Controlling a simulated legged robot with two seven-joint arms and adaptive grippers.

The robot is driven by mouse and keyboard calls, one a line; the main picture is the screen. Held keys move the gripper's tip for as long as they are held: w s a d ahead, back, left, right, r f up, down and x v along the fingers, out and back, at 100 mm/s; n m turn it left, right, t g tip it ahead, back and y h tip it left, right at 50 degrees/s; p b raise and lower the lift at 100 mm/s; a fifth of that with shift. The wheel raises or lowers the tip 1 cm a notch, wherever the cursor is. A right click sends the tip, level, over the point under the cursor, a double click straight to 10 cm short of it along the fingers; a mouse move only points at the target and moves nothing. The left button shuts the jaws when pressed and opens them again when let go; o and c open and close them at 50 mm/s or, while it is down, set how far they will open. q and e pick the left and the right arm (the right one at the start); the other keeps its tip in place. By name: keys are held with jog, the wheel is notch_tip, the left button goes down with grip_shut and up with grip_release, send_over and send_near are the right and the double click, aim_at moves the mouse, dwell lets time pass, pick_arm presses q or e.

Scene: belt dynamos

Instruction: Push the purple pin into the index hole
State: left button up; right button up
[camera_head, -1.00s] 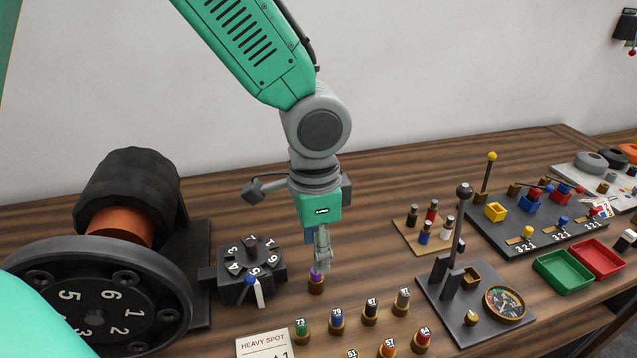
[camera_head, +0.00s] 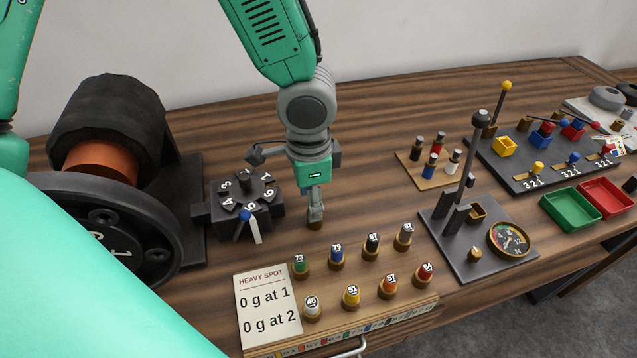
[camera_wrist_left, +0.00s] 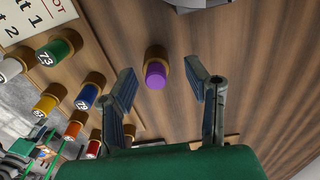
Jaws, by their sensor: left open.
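The purple pin (camera_wrist_left: 156,75) stands in a small brown socket in the left wrist view, between my left gripper's open fingers and apart from both. In the head view my left gripper (camera_head: 315,212) points down at that socket, and its fingers hide the purple pin. In the left wrist view the fingers (camera_wrist_left: 160,82) are spread, one on each side of the pin. A dark numbered block (camera_head: 247,203) with a blue-tipped lever stands just left of the gripper. A big dark numbered wheel (camera_head: 120,235) is at the left, partly covered. I cannot make out the index hole. My right gripper is out of view.
Numbered weights (camera_head: 350,297) stand in brown cups in front of the gripper, beside a heavy spot card (camera_head: 268,310). A lever plate with a gauge (camera_head: 460,255) is to the right. Bare wood (camera_head: 270,130) lies behind the gripper.

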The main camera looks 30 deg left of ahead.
pick_arm(q)
jog(key=shift+a+f, duration=0.3)
jog(key=shift+f, duration=0.45)
jog(key=shift+d+f, duration=0.1)
jog(key=shift+d, duration=0.75)
jog(key=shift+d+r, duration=0.25)
jog(key=shift+c, duration=1.3)
jog(key=shift+d, duration=0.1)
jog(key=c, duration=0.6)
grip_shut()
jog(key=shift+a+f, duration=0.1)
jog(key=shift+a, duration=0.5)
jog(key=shift+s+a, duration=0.1)
jog(key=shift+a, duration=0.05)
jog(key=shift+r+p, duration=0.6)
jog(key=shift+d+r+p, duration=0.25)
jog(key=shift+r+p, duration=0.3)
jog(key=shift+r, duration=0.05)
jog(key=shift+a+r+p, duration=0.2)
jog(key=shift+r+p, duration=0.85)
jog(key=shift+p, duration=0.1)
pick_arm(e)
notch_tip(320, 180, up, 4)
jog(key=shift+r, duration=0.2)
